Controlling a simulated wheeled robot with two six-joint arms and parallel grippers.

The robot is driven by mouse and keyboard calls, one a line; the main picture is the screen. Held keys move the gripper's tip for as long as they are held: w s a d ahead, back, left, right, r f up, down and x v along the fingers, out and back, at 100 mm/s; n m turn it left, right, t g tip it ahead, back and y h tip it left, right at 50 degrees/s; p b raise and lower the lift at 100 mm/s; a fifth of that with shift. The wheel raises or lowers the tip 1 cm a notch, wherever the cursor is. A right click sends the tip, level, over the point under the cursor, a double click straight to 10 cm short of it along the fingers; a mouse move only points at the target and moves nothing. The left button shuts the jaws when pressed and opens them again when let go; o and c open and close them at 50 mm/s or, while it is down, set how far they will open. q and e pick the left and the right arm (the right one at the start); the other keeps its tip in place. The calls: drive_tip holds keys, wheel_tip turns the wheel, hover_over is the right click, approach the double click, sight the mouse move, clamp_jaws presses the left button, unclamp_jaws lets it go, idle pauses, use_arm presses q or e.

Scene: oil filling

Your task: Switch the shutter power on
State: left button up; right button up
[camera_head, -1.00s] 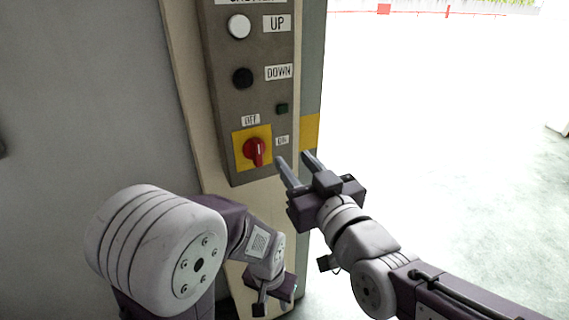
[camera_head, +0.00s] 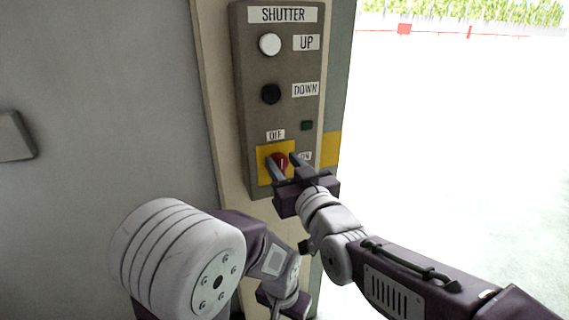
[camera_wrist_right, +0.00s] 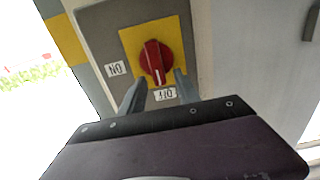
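The red rotary switch (camera_head: 281,160) sits on a yellow plate (camera_head: 262,168) at the bottom of the grey shutter panel (camera_head: 252,120). In the right wrist view, upside down, the red switch (camera_wrist_right: 154,60) has its white mark toward the OFF label (camera_wrist_right: 165,94); the ON label (camera_wrist_right: 116,68) is to the left. My right gripper (camera_head: 281,163) is open, its fingers on either side of the switch; contact cannot be told. The fingers also show in the wrist view (camera_wrist_right: 160,84). My left gripper (camera_head: 284,303) hangs low below the panel; its fingers are unclear.
Above the switch are a white UP button (camera_head: 270,44), a black DOWN button (camera_head: 271,94) and a small dark green lamp (camera_head: 306,126). A grey wall (camera_head: 100,100) fills the left.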

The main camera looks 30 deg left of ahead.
sight(288, 164)
clamp_jaws()
drive_tip(key=m+b, duration=0.2)
drive_tip(key=m, duration=0.2)
drive_tip(key=w+d+f+m+b, duration=0.1)
drive_tip(key=m+b, duration=0.2)
drive_tip(key=m, duration=0.1)
drive_tip(key=m+b, duration=0.3)
drive_tip(key=m, duration=0.1)
drive_tip(key=shift+w+d+f+m, duration=0.2)
drive_tip(key=shift+w+f+m, duration=0.1)
drive_tip(key=shift+w+m, duration=0.1)
drive_tip(key=shift+d+f+m+p, duration=0.15)
drive_tip(key=shift+f+m, duration=0.1)
drive_tip(key=shift+m, duration=1.05)
drive_tip(key=shift+a+f+m+p, duration=0.15)
drive_tip(key=shift+f+m, duration=0.1)
drive_tip(key=shift+m, duration=1.05)
drive_tip(key=shift+d, duration=0.1)
